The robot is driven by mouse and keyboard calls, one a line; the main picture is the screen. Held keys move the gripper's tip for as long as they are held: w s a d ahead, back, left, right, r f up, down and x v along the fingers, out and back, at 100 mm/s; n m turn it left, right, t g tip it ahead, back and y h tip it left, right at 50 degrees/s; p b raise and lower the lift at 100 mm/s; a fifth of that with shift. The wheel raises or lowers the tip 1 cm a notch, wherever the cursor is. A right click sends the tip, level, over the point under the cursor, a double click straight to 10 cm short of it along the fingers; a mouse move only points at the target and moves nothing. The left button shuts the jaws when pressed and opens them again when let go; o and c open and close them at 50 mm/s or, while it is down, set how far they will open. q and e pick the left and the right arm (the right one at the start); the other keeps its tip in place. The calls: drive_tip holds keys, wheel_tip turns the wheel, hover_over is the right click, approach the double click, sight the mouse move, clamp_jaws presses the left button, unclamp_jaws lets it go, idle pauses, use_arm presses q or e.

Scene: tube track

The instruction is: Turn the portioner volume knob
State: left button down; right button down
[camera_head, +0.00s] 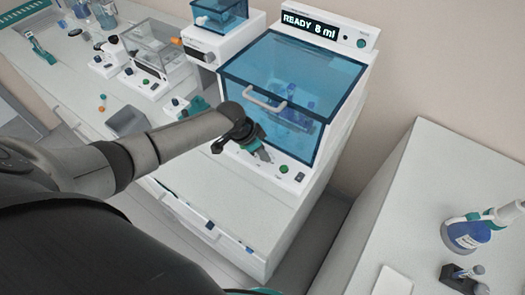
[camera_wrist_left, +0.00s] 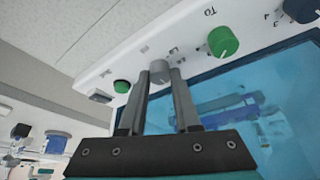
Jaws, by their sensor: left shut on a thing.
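The portioner (camera_head: 270,185) is a white machine with a blue see-through hood, and its display (camera_head: 309,25) reads "READY 8 ml". My left gripper (camera_head: 264,156) is at its front panel. In the left wrist view the gripper (camera_wrist_left: 166,85) is shut on a grey knob (camera_wrist_left: 160,70) with small marks beside it. A larger green knob (camera_wrist_left: 222,42) marked 10 and a dark knob (camera_wrist_left: 301,9) are to the right there. The fingers hide part of the grey knob. My right gripper is not in view.
A handle (camera_head: 264,98) sticks out from the hood above my gripper. A green button (camera_head: 283,169) and a dark switch (camera_head: 300,177) are close to it on the panel. Other devices stand along the bench at left.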

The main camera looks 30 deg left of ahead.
use_arm(q)
drive_tip(key=shift+w+a+f+m+h+b, duration=0.1)
drive_tip(key=shift+m+h+b, duration=0.2)
drive_tip(key=shift+m+b, duration=0.6)
drive_tip(key=shift+m+g+b, duration=0.4)
drive_tip(key=shift+m+g, duration=0.1)
drive_tip(key=shift+m, duration=0.2)
drive_tip(key=c, duration=0.6)
unclamp_jaws()
drive_tip(key=v, duration=1.5)
drive_tip(key=shift+a+p, duration=0.15)
drive_tip(key=shift+p, duration=0.25)
